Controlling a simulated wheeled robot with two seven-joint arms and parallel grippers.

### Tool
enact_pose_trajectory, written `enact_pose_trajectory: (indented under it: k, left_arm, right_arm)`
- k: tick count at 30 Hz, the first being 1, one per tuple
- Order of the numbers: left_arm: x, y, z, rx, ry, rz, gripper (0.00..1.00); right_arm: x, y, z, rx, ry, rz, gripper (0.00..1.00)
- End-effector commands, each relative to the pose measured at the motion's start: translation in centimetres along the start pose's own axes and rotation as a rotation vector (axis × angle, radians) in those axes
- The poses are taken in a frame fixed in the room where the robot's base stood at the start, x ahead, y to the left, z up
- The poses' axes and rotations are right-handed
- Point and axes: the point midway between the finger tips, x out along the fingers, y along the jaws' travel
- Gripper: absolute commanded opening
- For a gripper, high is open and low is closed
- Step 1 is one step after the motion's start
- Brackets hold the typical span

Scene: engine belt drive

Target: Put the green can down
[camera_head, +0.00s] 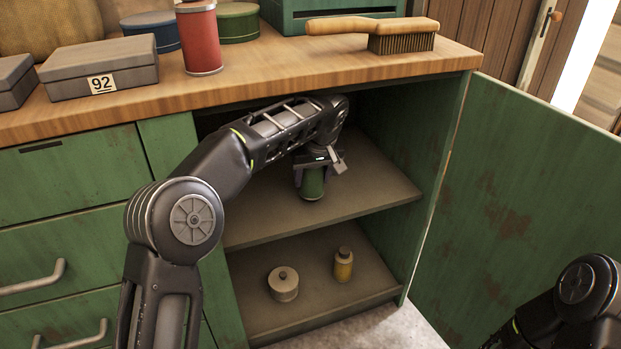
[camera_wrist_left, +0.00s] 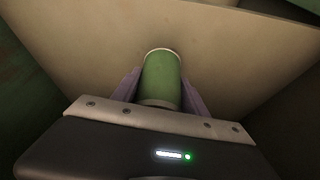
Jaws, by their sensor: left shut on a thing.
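The green can (camera_head: 312,184) is upright at the upper shelf (camera_head: 375,190) inside the open cabinet. My left gripper (camera_head: 315,168) reaches in from above and is shut on the can. In the left wrist view the can (camera_wrist_left: 162,78) sits between the two fingers of my left gripper (camera_wrist_left: 160,90), with the pale shelf surface (camera_wrist_left: 235,60) beyond it. I cannot tell whether the can's base touches the shelf. My right arm shows at the lower right, but its gripper is out of view.
The green door (camera_head: 500,215) stands open at the right. The worktop (camera_head: 260,75) above carries a red can (camera_head: 200,40), a brush (camera_head: 385,35) and grey boxes (camera_head: 100,70). The upper shelf's right side is clear.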

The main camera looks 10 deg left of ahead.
Motion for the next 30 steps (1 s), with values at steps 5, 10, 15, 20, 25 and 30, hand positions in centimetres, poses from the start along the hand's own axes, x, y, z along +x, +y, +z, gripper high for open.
enact_pose_trajectory:
  k: [5,10,15,20,25,30]
  left_arm:
    - [1.9,0.0,-0.8,0.001,-0.001,0.002,0.0]
    - [1.9,-0.1,-0.8,0.0,0.001,0.003,0.0]
    - [1.8,0.0,-0.8,0.0,0.001,0.003,0.0]
    - [2.2,0.0,-0.5,0.001,-0.001,0.002,0.53]
    - [2.2,0.0,-0.5,0.001,-0.001,0.002,0.67]
    - [2.2,0.0,-0.6,0.001,-0.001,0.002,0.73]
  right_arm:
    - [1.2,0.5,-0.1,0.001,0.002,-0.002,0.57]
    - [1.1,0.4,-0.1,0.001,0.001,-0.003,0.57]
    - [1.1,0.4,-0.1,0.001,0.001,-0.003,0.57]
    - [1.2,0.4,-0.1,0.001,0.001,-0.003,0.57]
    - [1.2,0.4,-0.1,0.002,0.001,-0.003,0.57]
    - [1.2,0.5,-0.1,0.002,0.001,-0.003,0.57]
